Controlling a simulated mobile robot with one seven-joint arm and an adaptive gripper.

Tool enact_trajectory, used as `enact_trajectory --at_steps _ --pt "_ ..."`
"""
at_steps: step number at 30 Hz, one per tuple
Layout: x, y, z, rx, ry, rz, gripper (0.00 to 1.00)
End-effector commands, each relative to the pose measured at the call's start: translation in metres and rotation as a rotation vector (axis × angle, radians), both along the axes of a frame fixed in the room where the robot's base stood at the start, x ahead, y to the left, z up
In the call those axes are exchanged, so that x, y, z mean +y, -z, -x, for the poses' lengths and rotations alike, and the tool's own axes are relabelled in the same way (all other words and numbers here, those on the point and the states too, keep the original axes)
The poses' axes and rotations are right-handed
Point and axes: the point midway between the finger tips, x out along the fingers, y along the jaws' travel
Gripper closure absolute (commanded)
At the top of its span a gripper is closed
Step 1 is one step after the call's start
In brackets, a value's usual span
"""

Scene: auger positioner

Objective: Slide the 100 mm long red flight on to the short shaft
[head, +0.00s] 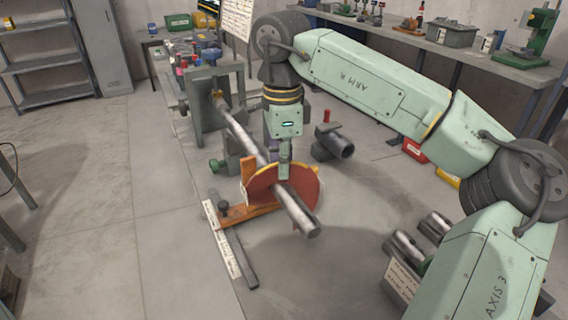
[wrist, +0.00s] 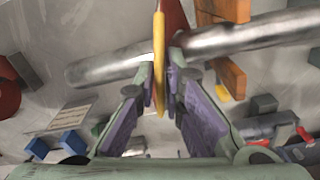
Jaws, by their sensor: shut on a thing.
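A grey metal shaft (head: 300,214) slopes from the positioner's chuck (head: 218,97) toward the lower right, its near end free. I cannot tell whether it is the short one. The red flight (head: 309,188) stands around the shaft, with a length of bare shaft beyond it toward the free end. My gripper (head: 284,172) is above the shaft, shut on the flight's rim. In the wrist view the fingers (wrist: 160,77) pinch the flight's yellow edge (wrist: 158,55), and the shaft (wrist: 110,69) shows on both sides. The flight's bore is hidden.
An orange support (head: 243,214) on a grey floor rail (head: 237,256) stands beside the flight. A rack with metal tubes (head: 405,247) is at lower right. A dark cylindrical unit (head: 335,147) stands behind the shaft. The floor at lower left is free.

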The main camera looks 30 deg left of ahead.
Motion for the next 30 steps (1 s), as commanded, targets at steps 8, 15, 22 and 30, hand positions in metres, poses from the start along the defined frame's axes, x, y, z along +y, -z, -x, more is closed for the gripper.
enact_trajectory --at_steps 8,15,22,30 --pt "0.006 -0.002 -0.004 0.000 0.001 -0.001 1.00" --pt "0.010 -0.002 -0.006 0.001 0.000 -0.002 1.00" --pt "0.014 -0.002 -0.010 0.000 0.000 -0.001 1.00" --pt "0.017 -0.001 -0.012 -0.001 0.000 -0.001 0.86"
